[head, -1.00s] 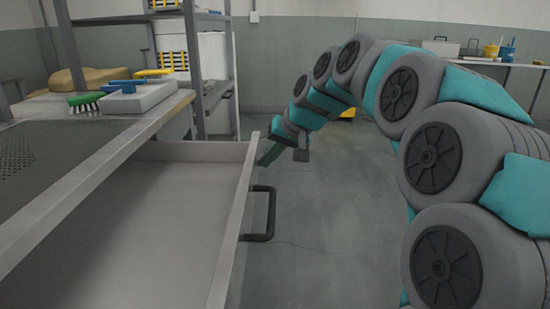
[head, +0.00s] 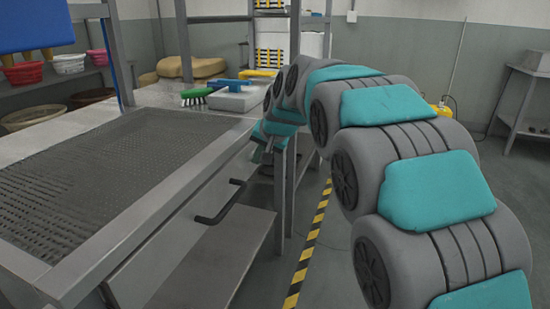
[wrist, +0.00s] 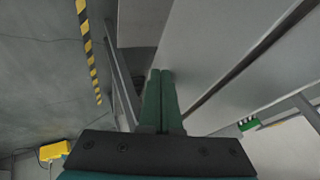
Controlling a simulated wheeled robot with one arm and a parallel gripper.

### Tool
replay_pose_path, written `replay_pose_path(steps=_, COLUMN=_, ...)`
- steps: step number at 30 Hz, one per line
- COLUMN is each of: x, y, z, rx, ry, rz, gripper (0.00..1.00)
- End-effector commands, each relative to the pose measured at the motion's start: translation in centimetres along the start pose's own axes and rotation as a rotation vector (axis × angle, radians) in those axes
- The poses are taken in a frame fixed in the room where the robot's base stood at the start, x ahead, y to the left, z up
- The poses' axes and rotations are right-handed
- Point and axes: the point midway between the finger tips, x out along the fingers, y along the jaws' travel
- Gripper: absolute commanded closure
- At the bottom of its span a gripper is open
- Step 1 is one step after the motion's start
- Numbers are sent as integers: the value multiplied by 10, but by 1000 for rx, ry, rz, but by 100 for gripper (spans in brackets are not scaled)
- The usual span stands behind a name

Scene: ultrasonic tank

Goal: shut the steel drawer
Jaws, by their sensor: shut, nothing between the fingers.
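The steel drawer's front (head: 172,232) stands under the front rim of the steel bench (head: 150,205), with its black handle (head: 220,203) sticking out. No drawer interior shows in the head view; I cannot tell whether the front is fully flush. In the wrist view a pale panel, apparently the drawer front (wrist: 215,45), fills the upper right, with a dark narrow line along it. My gripper (head: 264,140) is at the far end of the drawer front, beyond the handle. In the wrist view its green fingers (wrist: 160,74) are together and empty, close beside the panel; contact is unclear.
A green brush (head: 196,95) and a pale box (head: 238,98) with a blue item lie on the bench's far end. Yellow-black floor tape (head: 308,245) runs alongside. A yellow object (wrist: 54,150) stands on the floor.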

Motion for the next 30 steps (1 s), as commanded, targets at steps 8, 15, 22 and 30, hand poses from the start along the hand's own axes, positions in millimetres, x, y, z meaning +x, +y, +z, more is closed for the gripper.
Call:
replay_pose_path(steps=8, x=5, y=-8, z=0, rx=-1, ry=-1, rz=0, gripper=100)
replay_pose_path(steps=15, x=5, y=-9, z=0, rx=-1, ry=1, rz=-3, gripper=100)
replay_pose_path(steps=22, x=4, y=-8, z=0, rx=0, ry=2, rz=-5, gripper=100)
replay_pose_path(steps=30, x=-5, y=12, z=-1, rx=2, ry=2, rz=-2, gripper=100)
